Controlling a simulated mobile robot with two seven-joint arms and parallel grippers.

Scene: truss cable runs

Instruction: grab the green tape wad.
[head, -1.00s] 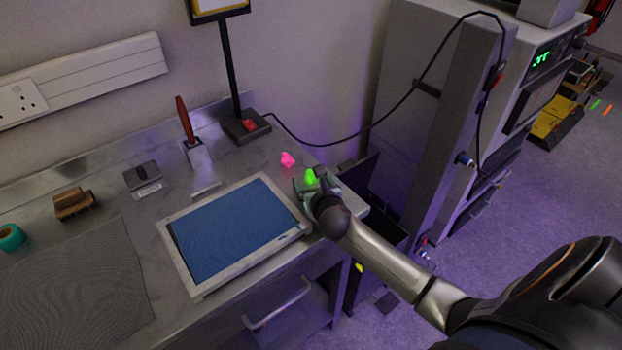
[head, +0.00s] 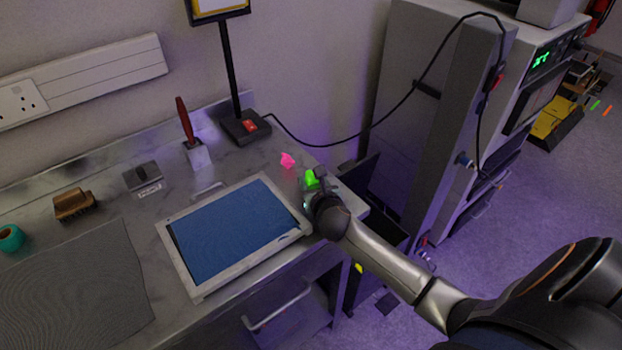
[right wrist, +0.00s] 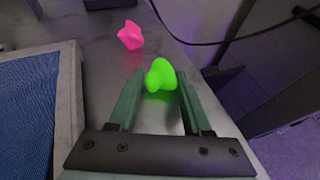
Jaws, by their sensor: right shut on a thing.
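The green tape wad (head: 311,178) is a small bright green lump at the right end of the metal bench. It also shows in the right wrist view (right wrist: 161,76), between the tips of my right gripper's green fingers. My right gripper (head: 312,186) is shut on the wad, low over the bench top; its fingertips (right wrist: 160,88) are on either side of the wad. Whether the wad touches the bench is hard to tell. My left gripper is not in view.
A pink wad (head: 287,160) lies just behind and left of the green one. A white-framed tray with a blue surface (head: 298,229) is close on the left. A lamp-like stand (head: 246,127) with a black cable is behind. The bench's right edge is close.

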